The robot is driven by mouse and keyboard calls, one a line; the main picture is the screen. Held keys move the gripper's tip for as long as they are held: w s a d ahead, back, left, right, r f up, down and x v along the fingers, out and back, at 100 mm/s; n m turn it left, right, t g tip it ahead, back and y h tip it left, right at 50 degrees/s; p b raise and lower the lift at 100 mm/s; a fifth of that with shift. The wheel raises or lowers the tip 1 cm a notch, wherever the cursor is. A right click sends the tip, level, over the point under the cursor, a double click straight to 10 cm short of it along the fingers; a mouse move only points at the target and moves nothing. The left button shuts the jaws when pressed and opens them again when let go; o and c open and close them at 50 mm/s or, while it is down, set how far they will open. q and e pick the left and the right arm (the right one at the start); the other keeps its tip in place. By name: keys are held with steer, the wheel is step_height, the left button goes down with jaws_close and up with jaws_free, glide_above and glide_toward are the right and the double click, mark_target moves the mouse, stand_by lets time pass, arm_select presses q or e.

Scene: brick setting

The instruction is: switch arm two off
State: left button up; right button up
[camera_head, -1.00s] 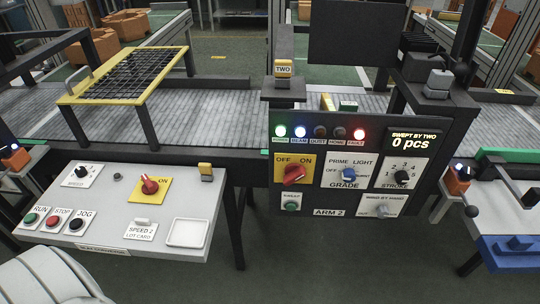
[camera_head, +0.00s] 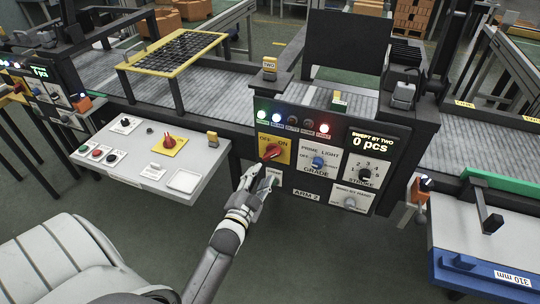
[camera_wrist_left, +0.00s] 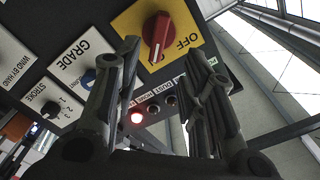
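The arm two panel (camera_head: 318,222), labelled ARM 2, faces me. Its red rotary switch (camera_head: 271,152) sits on a yellow OFF/ON plate (camera_head: 283,163), with its handle slanting up toward ON. My left gripper (camera_head: 254,174) is just below and left of the switch. In the left wrist view the red switch (camera_wrist_left: 157,38) shows between and beyond the fingers of my left gripper (camera_wrist_left: 166,56), which are spread apart with nothing held. I cannot tell whether a finger touches the panel. The gripper partly covers the green button area below the switch. My right gripper is not in view.
Above the switch, green, blue and red FAULT (camera_head: 323,128) lamps are lit. A blue GRADE knob (camera_head: 318,162) and a STROKE dial (camera_head: 365,174) sit to the right. A white console (camera_head: 140,165) with another red switch (camera_head: 169,141) stands at left.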

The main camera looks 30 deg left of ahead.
mark_target(270, 157)
arm_select(q)
steer(key=p+x, duration=0.1)
steer(key=x, duration=0.8)
steer(key=shift+w+d, duration=0.1)
steer(key=shift+w, duration=0.2)
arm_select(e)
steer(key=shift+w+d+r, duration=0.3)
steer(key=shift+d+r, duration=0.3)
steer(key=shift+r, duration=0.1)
arm_select(q)
steer(key=shift+c, duration=0.3)
jaws_close()
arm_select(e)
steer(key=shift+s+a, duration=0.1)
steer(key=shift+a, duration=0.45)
